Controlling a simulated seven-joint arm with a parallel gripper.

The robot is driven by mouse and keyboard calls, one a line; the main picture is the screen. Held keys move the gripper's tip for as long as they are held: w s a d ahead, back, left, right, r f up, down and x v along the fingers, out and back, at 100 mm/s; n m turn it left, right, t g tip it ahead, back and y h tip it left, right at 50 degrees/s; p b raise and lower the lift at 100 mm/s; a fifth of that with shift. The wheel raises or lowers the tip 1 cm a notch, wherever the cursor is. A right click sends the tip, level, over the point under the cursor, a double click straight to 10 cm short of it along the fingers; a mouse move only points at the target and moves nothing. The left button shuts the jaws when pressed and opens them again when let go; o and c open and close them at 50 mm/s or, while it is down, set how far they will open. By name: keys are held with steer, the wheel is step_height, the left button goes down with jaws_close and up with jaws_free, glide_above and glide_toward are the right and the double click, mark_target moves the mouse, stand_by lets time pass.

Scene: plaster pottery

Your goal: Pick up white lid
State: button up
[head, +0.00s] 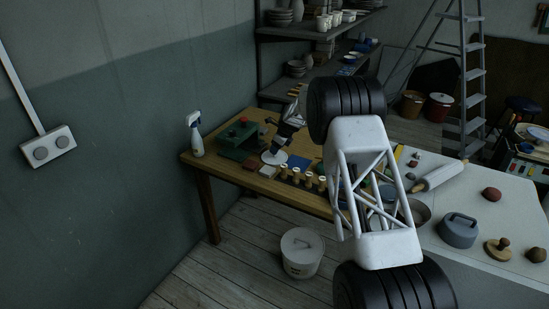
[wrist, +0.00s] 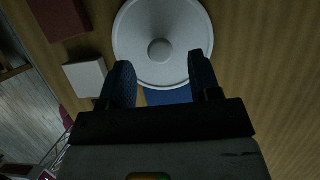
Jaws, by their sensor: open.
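The white lid (wrist: 140,35) is a flat round disc with a small knob (wrist: 160,51) at its centre. It lies on the wooden table (wrist: 261,50), and in the head view the lid (head: 271,159) shows just below and left of my gripper (head: 281,149). In the wrist view my gripper (wrist: 164,76) has its two dark fingers apart, one on each side of the picture below the knob. Nothing is between the fingertips except the view of the lid's near part. I cannot tell the height of the fingertips above the lid.
A white block (wrist: 86,77) and a dark red block (wrist: 57,17) lie left of the lid. A blue flat item (head: 298,162) is close by. A green box (head: 237,140) and a spray bottle (head: 195,134) stand at left. Several small wooden pieces (head: 308,179) line the front edge.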

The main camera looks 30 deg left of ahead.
mark_target(267, 158)
steer(key=shift+x, duration=1.6)
steer(key=c, duration=1)
